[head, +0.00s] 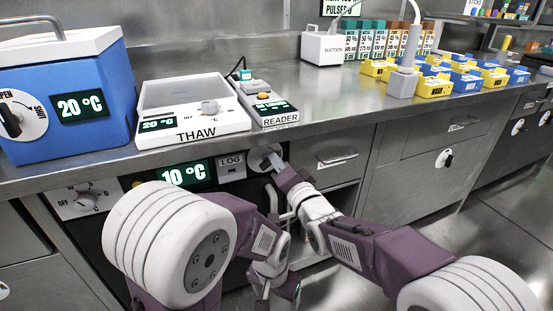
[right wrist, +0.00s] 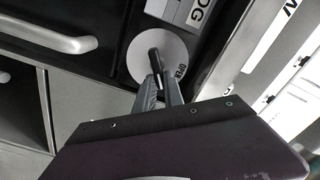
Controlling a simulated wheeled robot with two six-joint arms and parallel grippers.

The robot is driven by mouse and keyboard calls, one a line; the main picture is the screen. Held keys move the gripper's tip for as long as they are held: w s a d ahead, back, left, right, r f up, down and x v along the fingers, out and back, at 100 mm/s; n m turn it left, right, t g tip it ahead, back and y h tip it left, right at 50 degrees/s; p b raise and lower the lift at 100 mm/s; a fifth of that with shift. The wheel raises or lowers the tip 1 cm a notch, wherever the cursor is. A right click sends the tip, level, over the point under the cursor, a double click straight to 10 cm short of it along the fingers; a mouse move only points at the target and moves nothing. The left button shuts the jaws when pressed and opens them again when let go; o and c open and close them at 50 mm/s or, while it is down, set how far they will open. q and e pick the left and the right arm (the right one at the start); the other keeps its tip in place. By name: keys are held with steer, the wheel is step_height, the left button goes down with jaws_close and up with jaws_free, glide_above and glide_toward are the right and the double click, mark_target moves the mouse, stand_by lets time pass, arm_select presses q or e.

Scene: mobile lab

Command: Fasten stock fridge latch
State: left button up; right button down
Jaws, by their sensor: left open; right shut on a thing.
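The under-counter fridge front has a 10 °C display (head: 184,174) and a LOG label (head: 231,162). Its latch is a round white dial (right wrist: 137,66) with a short black handle (right wrist: 154,56); the word OPEN shows at the dial's lower right in the right wrist view. In the head view the dial (head: 259,160) is partly covered by my right gripper (head: 274,162). My right gripper (right wrist: 160,82) is shut on the black handle. My left gripper (head: 275,290) hangs low in front of the fridge, open and apart from the latch.
A knob panel (head: 84,200) sits left of the display. A drawer with a bar handle (head: 337,157) is right of the latch. On the counter (head: 300,85) stand a blue 20 °C box (head: 95,95), a THAW unit (head: 180,90) and a READER (head: 272,108). Floor is free at right.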

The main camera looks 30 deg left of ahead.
arm_select(q)
steer(key=shift+r+p, duration=0.95)
steer(key=shift+r, duration=0.15)
arm_select(e)
steer(key=shift+w+d+f+m, duration=0.1)
steer(key=shift+f+m, duration=0.1)
steer(key=shift+m, duration=0.95)
steer(key=shift+f+m, duration=0.15)
steer(key=shift+m, duration=0.95)
steer(key=shift+w+d+f+m, duration=0.1)
steer(key=shift+f+m, duration=0.1)
steer(key=shift+m, duration=0.95)
steer(key=c, duration=1.4)
jaws_free()
steer(key=shift+c, duration=0.2)
steer(key=shift+s, duration=0.1)
